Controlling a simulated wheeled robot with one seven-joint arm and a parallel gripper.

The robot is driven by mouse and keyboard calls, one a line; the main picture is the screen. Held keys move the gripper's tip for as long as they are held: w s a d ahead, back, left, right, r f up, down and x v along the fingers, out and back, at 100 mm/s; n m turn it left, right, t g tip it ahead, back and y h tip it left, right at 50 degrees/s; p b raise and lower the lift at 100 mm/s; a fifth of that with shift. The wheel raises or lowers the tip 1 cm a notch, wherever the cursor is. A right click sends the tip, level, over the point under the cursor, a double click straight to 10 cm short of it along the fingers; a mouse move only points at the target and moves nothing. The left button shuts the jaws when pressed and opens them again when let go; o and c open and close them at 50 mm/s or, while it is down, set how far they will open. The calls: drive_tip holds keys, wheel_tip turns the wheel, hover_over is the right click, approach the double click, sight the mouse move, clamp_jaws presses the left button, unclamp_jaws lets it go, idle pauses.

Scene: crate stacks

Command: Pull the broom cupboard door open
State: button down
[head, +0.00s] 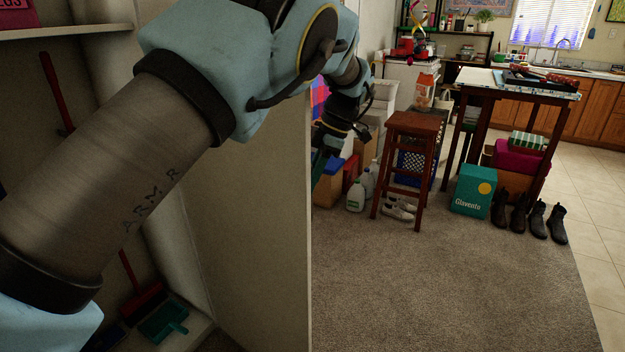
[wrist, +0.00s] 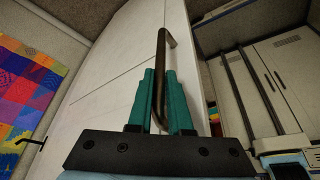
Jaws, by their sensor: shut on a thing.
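The broom cupboard door (head: 258,190) stands swung out from the cupboard in the head view, with its inner face toward me and its free edge near mid-picture. In the wrist view, the pale outer face of the door (wrist: 112,65) fills the middle. A dark bar handle (wrist: 161,52) stands out from it. My gripper (wrist: 162,85) is shut on the handle, with one teal finger on each side of the bar. In the head view, my arm passes over the door and my gripper is mostly hidden behind its free edge.
The open cupboard (head: 60,31) shows a shelf, a red broom (head: 143,301) and a teal dustpan (head: 164,320). Beyond the door stand a wooden stool (head: 416,122), white jugs (head: 356,194), a teal box (head: 473,190) and dark boots (head: 538,219). The carpet (head: 440,285) right of the door is clear.

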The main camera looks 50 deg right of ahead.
drive_tip(key=shift+d, duration=0.2)
drive_tip(key=shift+w, duration=0.1)
drive_tip(key=c, duration=0.8)
unclamp_jaws()
drive_tip(key=shift+c, duration=0.2)
drive_tip(key=b+v, duration=0.1)
drive_tip(key=v, duration=0.9)
drive_tip(key=shift+d+r, duration=0.15)
drive_tip(key=shift+r, duration=0.15)
